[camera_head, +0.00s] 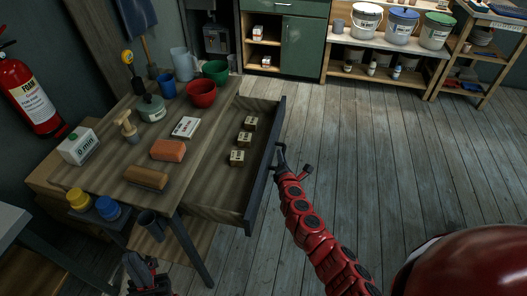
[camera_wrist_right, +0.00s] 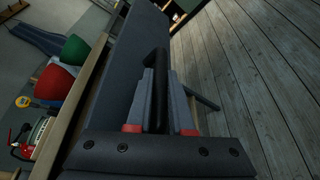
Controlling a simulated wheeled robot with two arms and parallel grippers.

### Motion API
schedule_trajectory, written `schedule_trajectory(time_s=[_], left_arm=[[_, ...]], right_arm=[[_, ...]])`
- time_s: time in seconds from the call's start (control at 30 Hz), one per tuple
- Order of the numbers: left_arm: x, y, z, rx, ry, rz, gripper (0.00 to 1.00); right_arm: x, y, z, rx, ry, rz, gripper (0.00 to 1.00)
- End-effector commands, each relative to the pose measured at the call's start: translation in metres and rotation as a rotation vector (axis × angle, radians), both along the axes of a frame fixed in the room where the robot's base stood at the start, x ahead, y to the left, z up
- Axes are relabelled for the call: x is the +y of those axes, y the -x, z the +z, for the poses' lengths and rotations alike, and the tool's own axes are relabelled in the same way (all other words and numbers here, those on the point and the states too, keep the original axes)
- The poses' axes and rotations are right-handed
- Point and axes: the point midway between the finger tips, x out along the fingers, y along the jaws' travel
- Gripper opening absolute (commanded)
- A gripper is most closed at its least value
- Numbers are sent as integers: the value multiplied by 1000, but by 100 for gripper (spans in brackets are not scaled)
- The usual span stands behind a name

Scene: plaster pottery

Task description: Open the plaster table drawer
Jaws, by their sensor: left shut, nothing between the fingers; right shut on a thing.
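The plaster table (camera_head: 95,172) stands at the left in the head view. Its drawer (camera_head: 222,203) is pulled far out toward the right, with several small labelled boxes (camera_head: 237,158) inside. My right gripper (camera_head: 281,163) is at the outer face of the drawer front. In the right wrist view its fingers (camera_wrist_right: 160,105) are shut on the dark drawer handle (camera_wrist_right: 158,62). My left gripper (camera_head: 140,265) is low in the head view, in front of the table and apart from the drawer; it is shut and empty.
On the tabletop are a red bowl (camera_head: 201,93), a green bowl (camera_head: 215,70), an orange sponge-like block (camera_head: 168,150) and a clear jug (camera_head: 183,64). A fire extinguisher (camera_head: 28,98) hangs at the left. The wooden floor (camera_head: 375,160) right of the drawer is clear.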

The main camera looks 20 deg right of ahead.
Motion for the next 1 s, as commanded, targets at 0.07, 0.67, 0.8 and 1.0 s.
schedule_trajectory(time_s=[0.07,0.67,0.8,1.0], left_arm=[[0,0,2,0,0,0,0],[0,0,3,0,0,0,0],[0,0,3,0,0,0,0],[0,0,3,0,0,0,0]], right_arm=[[-13,8,-1,2,1,-2,0],[-40,23,-1,1,-1,-2,0],[-40,23,-1,1,0,-3,0],[-40,22,-1,0,-1,-2,50]])
